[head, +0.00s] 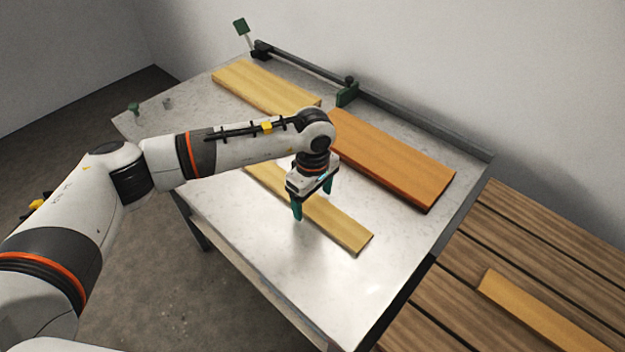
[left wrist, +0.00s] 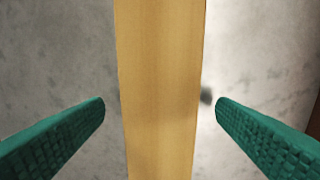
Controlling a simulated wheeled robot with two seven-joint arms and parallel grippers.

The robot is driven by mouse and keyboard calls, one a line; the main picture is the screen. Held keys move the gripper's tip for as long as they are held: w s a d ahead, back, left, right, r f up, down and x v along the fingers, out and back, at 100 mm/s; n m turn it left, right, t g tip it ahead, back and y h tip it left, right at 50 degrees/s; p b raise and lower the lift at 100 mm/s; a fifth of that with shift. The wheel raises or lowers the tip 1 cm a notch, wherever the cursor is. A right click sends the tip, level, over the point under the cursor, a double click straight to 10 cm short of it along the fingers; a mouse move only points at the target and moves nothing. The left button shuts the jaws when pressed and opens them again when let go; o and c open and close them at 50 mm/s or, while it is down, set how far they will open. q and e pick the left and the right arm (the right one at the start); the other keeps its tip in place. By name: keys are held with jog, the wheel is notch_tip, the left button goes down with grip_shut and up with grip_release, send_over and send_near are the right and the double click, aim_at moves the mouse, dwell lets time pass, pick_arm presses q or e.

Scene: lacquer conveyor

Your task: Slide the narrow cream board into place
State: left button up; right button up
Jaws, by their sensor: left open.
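The narrow cream board (head: 345,232) lies flat on the pale table, nearer its front edge, with its middle partly hidden by my left gripper. My left gripper (head: 312,205) is open over the board, fingers pointing down. In the left wrist view the board (left wrist: 160,80) runs from top to bottom between the two green fingers of the left gripper (left wrist: 160,115), with a gap on each side and no contact visible. My right gripper is in neither view.
A wide orange board (head: 390,160) and a wider yellow board (head: 262,88) lie behind on the table (head: 240,225). A dark rail (head: 420,120) with a green block (head: 347,95) runs along the back edge. A slatted wooden surface (head: 450,257) at right bears another board (head: 535,310).

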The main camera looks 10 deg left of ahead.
aim_at(340, 224)
pick_arm(q)
jog(key=shift+f, duration=0.45)
jog(key=shift+c, duration=0.2)
jog(key=c, duration=1.2)
jog(key=shift+o, duration=0.2)
jog(key=shift+s+d+b, duration=0.2)
jog(key=shift+s+d, duration=0.55)
jog(key=shift+d, duration=0.35)
jog(key=shift+s+d+b, duration=0.25)
jog(key=shift+s+d, duration=0.45)
jog(key=shift+d, duration=0.4)
jog(key=shift+s+d+b, duration=0.2)
jog(key=shift+s+d, duration=0.55)
jog(key=shift+d, duration=0.35)
jog(key=shift+s+d+b, duration=0.4)
jog(key=shift+s+d, duration=0.35)
jog(key=shift+d, duration=0.35)
jog(key=shift+s+d+b, duration=0.35)
jog(key=shift+s+d, duration=0.4)
jog(key=shift+d, duration=0.4)
jog(key=shift+s+d+b, duration=0.4)
jog(key=shift+s+d, duration=0.35)
jog(key=shift+d, duration=0.35)
